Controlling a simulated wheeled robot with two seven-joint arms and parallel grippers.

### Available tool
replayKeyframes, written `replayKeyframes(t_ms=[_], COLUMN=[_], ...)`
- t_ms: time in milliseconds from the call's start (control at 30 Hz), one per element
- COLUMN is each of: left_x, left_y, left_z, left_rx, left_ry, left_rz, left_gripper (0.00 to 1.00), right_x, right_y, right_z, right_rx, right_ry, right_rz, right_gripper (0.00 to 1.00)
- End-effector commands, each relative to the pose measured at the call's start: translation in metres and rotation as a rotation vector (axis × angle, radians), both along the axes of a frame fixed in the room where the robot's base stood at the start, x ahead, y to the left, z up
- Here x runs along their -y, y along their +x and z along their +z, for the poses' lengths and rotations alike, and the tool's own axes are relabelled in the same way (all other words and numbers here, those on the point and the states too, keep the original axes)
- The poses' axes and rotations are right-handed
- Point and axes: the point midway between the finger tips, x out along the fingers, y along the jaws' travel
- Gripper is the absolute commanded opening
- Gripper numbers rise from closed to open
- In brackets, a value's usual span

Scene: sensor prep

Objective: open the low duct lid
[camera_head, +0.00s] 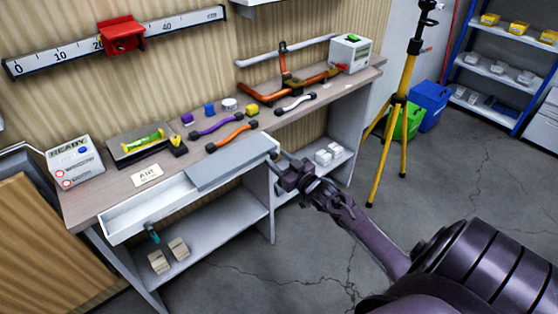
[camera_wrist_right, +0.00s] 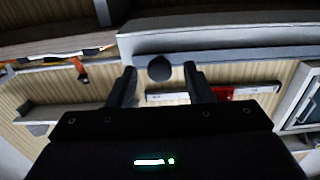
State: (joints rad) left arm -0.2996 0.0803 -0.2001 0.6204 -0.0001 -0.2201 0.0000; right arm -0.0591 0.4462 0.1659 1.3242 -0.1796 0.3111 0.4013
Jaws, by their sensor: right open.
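The low duct (camera_head: 135,212) is a long pale channel along the bench's front edge. Its left part is open on top. A flat grey lid (camera_head: 232,163) covers its right part. My right gripper (camera_head: 279,168) is at the lid's right end, with its jaws open. In the right wrist view a dark round knob (camera_wrist_right: 159,68) shows between the spread fingers of my right gripper (camera_wrist_right: 159,84); I see no finger touching it. Whether the knob belongs to the lid is unclear. My left gripper is out of view.
The bench top (camera_head: 100,192) holds a READY box (camera_head: 75,162), coloured cables (camera_head: 232,136) and an orange pipe frame (camera_head: 287,88) behind the duct. Pale blocks (camera_head: 178,248) lie on the shelf below. A yellow tripod (camera_head: 396,120) stands right of the bench. Floor in front is clear.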

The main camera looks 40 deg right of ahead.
Motion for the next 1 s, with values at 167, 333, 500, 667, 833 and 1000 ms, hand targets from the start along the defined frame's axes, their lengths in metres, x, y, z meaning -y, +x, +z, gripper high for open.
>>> replayKeyframes(t_ms=[167,333,500,667,833,1000], left_x=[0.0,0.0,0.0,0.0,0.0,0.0], left_y=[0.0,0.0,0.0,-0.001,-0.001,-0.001], left_z=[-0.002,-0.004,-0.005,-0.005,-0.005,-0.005], left_rx=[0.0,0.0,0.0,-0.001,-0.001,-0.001], left_ry=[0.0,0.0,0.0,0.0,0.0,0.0], left_rz=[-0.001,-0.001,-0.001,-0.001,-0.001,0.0], left_gripper=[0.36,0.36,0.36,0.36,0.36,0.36], right_x=[0.001,0.002,0.003,0.003,0.003,0.003], right_y=[-0.024,-0.052,-0.07,-0.076,-0.075,-0.075], right_z=[-0.002,-0.002,-0.001,0.0,0.0,0.0], right_rx=[-0.004,-0.003,-0.001,-0.001,0.0,-0.001], right_ry=[0.0,-0.001,0.0,0.0,0.0,0.0], right_rz=[0.0,0.0,0.0,-0.001,0.0,0.0], right_gripper=[0.47,0.47,0.47,0.47,0.47,0.47])
